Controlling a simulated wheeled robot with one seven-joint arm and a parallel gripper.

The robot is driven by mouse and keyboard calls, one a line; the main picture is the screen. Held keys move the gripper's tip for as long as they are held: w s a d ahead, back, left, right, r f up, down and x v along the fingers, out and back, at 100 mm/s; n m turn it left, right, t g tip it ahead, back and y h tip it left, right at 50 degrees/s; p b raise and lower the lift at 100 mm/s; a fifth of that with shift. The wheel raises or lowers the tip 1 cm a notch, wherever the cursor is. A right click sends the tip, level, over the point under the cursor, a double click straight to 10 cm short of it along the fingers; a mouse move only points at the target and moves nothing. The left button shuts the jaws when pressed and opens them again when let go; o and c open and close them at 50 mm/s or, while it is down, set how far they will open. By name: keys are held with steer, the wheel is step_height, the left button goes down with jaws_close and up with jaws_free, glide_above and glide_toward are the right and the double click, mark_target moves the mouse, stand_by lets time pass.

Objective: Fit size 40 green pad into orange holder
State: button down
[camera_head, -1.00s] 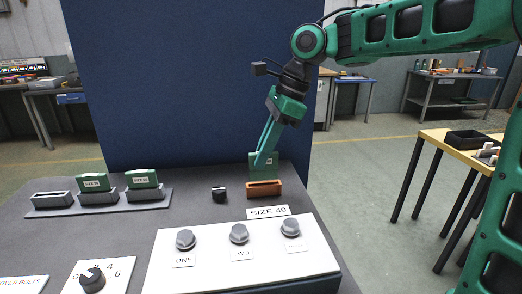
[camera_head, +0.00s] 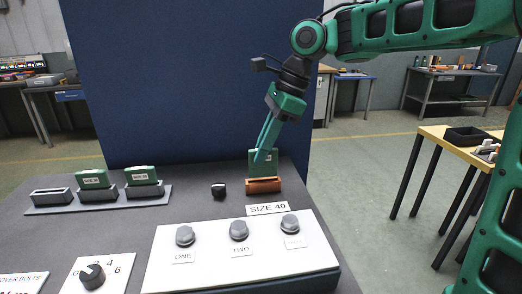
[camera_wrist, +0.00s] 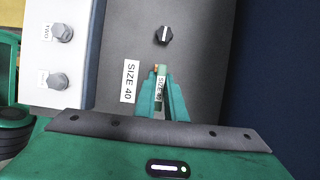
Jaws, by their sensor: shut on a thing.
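My gripper (camera_head: 262,158) is shut on a green pad (camera_head: 265,168), which stands upright at the orange holder (camera_head: 264,185). In the head view the pad's lower edge meets the holder's top; I cannot tell how deep it sits in the slot. Only a small orange bit of the holder (camera_wrist: 155,70) shows there. A SIZE 40 plate (camera_head: 268,208) lies in front of the holder.
A grey rack (camera_head: 60,206) at left has an empty holder and two holders with green pads (camera_head: 94,179) (camera_head: 141,175). A black knob (camera_head: 218,190) stands left of the orange holder. A white panel with knobs (camera_head: 210,268) is in front; a blue wall (camera_head: 190,80) is behind.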

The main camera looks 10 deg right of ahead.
steer(key=shift+f, duration=1.95)
steer(key=c, duration=1.3)
jaws_free()
steer(key=shift+c, duration=0.2)
steer(key=shift+r, duration=2.95)
steer(key=shift+f, duration=0.1)
